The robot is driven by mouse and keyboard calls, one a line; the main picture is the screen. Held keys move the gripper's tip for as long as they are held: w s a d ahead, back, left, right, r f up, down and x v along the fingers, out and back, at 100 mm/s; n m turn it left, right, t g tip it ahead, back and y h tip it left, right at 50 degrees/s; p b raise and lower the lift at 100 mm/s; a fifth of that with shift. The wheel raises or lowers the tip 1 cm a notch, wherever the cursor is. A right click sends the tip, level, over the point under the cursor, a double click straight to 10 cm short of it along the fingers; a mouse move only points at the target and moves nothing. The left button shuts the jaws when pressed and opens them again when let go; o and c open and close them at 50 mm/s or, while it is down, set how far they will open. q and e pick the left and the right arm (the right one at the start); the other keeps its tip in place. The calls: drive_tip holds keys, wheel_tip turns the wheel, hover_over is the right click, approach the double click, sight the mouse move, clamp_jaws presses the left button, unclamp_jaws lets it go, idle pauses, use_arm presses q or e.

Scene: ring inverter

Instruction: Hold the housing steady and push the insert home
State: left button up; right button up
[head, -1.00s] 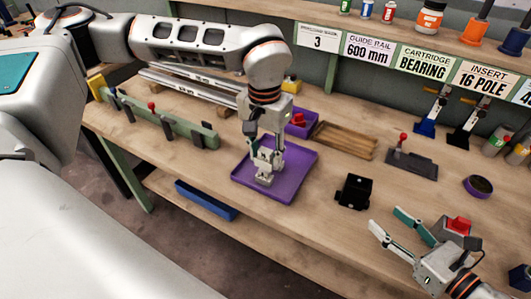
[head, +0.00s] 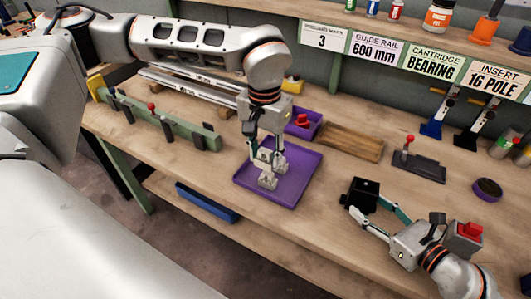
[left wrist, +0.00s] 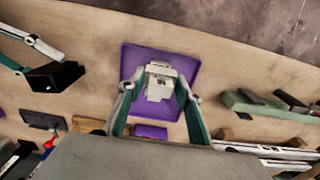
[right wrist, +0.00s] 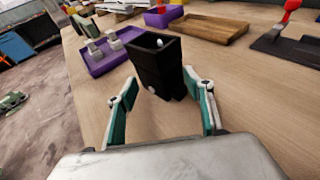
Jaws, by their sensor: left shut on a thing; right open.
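A black open-topped box (head: 361,193), apparently the housing, stands on the bench right of the purple tray (head: 296,184). In the right wrist view the box (right wrist: 160,65) stands upright ahead of my open right gripper (right wrist: 161,84). The fingers lie either side of its near end; contact is unclear. In the head view the right gripper (head: 367,203) reaches it from the lower right. My left gripper (head: 266,160) points down over the tray, shut on a pale grey part (head: 267,181), perhaps the insert. This part (left wrist: 160,82) sits between the fingers in the left wrist view.
A small purple bin (head: 304,127) with a red item and a wooden tray (head: 346,141) are behind. A dark fixture with a red knob (head: 417,164) and a dark round dish (head: 487,189) stand to the right. A green rail fixture (head: 165,123) is at left.

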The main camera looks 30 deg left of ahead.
use_arm(q)
drive_tip(key=shift+r, duration=0.1)
use_arm(e)
drive_tip(key=shift+x, duration=1.4)
drive_tip(key=shift+c, duration=0.3)
drive_tip(key=c, duration=0.8)
